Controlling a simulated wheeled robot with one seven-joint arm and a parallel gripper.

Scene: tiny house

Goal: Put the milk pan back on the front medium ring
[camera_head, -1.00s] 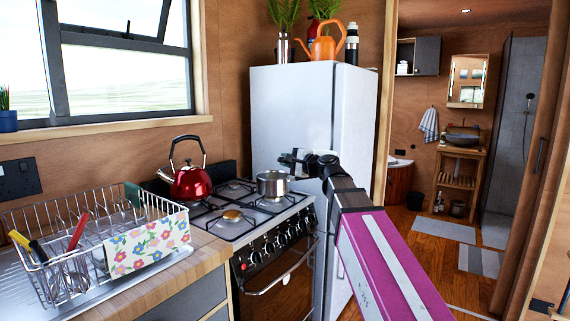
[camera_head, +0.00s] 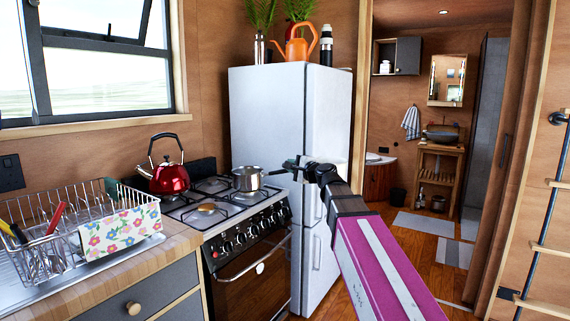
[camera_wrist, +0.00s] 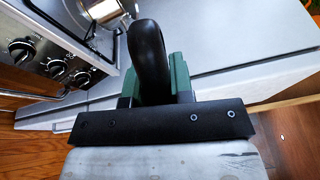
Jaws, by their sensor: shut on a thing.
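The milk pan (camera_head: 247,178) is a small steel pan at the front right of the hob (camera_head: 222,222). It appears over the front right ring; I cannot tell whether its base touches the grate. My gripper (camera_head: 296,166) is to the right of the pan, near the fridge front, shut on the pan's dark handle. In the wrist view the black handle (camera_wrist: 150,62) lies between the green finger pads of my gripper (camera_wrist: 152,80), and part of the steel pan (camera_wrist: 112,14) shows at the top. The front left ring (camera_head: 207,208) is bare.
A red kettle (camera_head: 169,178) stands on the back left of the hob. A tall white fridge (camera_head: 268,130) stands close behind and right of the pan. A dish rack (camera_head: 60,235) fills the counter at left. Control knobs (camera_wrist: 55,70) line the cooker front.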

